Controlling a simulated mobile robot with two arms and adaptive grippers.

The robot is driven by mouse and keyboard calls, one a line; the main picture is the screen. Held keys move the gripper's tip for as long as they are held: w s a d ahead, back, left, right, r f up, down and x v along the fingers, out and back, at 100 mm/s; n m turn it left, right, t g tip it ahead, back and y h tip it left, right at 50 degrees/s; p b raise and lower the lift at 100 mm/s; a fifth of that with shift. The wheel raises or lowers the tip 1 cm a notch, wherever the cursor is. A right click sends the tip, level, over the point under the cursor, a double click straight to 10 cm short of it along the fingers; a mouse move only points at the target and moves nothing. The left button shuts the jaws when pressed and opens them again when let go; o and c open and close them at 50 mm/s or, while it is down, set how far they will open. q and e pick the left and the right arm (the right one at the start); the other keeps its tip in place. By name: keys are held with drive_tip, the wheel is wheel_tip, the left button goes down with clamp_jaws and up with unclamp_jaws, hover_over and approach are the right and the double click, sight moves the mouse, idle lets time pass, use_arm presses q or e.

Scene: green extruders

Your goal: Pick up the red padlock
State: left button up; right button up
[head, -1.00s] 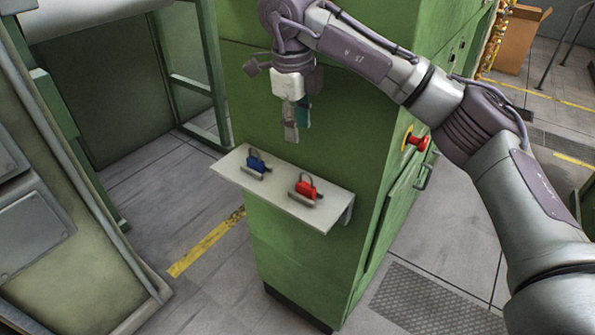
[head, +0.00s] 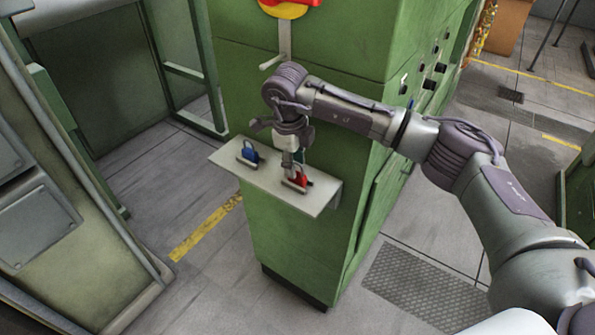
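The red padlock (head: 299,179) sits on a small pale shelf (head: 240,175) fixed to the green machine, at the shelf's right part. My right gripper (head: 292,167) points down right at the padlock's shackle, with its fingertips overlapping the shackle in the head view. Whether the fingers are around the shackle or just above or behind it cannot be made out, nor how far apart they are. The blue padlock (head: 249,154) stands on the left part of the same shelf, apart from the gripper. My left gripper is not in view.
The green machine cabinet (head: 300,240) rises directly behind the shelf. A red and yellow switch (head: 290,10) with a grey lever is above. Open floor with a yellow line (head: 200,235) lies left of the cabinet.

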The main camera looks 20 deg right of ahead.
drive_tip(key=shift+f, duration=0.25)
clamp_jaws()
drive_tip(key=shift+r, duration=0.1)
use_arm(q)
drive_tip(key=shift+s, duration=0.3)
